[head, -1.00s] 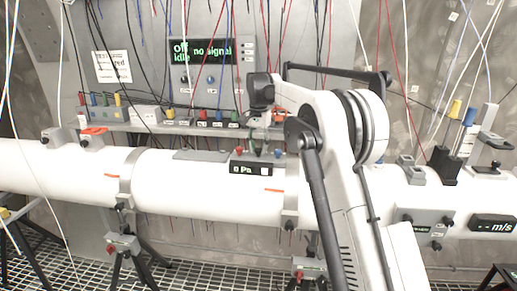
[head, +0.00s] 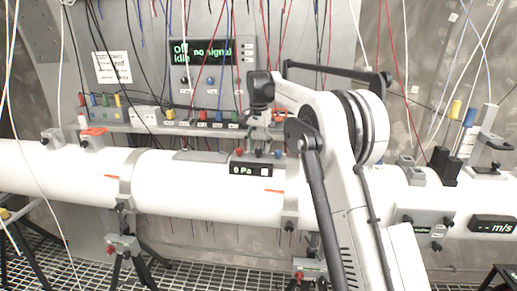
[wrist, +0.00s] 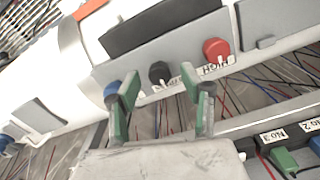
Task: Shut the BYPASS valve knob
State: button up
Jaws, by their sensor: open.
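The pressure gauge box (head: 250,169) sits on the white pipe and its display reads 0 Pa. The wrist view shows three knobs along its edge: blue (wrist: 112,92), black (wrist: 159,73) and red (wrist: 215,49). The red one is labelled HIGH; I cannot read a BYPASS label. The middle black knob lies between and beyond my green fingertips. My gripper (wrist: 160,88) is open and empty, with its left finger overlapping the blue knob's edge in the picture. In the head view my gripper (head: 265,132) hangs just above the box, and my arm hides what lies to its right.
Behind the pipe, a shelf (head: 150,126) carries coloured sockets with cables. A panel (head: 208,65) above it reads "Off", "idle" and "no signal". Hanging wires surround my arm. Another pipe fixture (head: 427,222) and an m/s display (head: 493,224) are at right.

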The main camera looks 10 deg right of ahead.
aim_at(259, 149)
notch_tip(259, 149, up, 11)
jog(key=shift+r, duration=0.15)
dwell(0.4)
jog(key=s+r+n+t+b, duration=0.1)
jog(key=s+n+t+b, duration=0.3)
jog(key=s, duration=2.2)
jog(key=s+f+n+t+b, duration=0.2)
jog(key=s+f+n+t, duration=0.1)
jog(key=s+f, duration=1.7)
jog(key=s, duration=0.4)
jog(key=shift+b, duration=0.4)
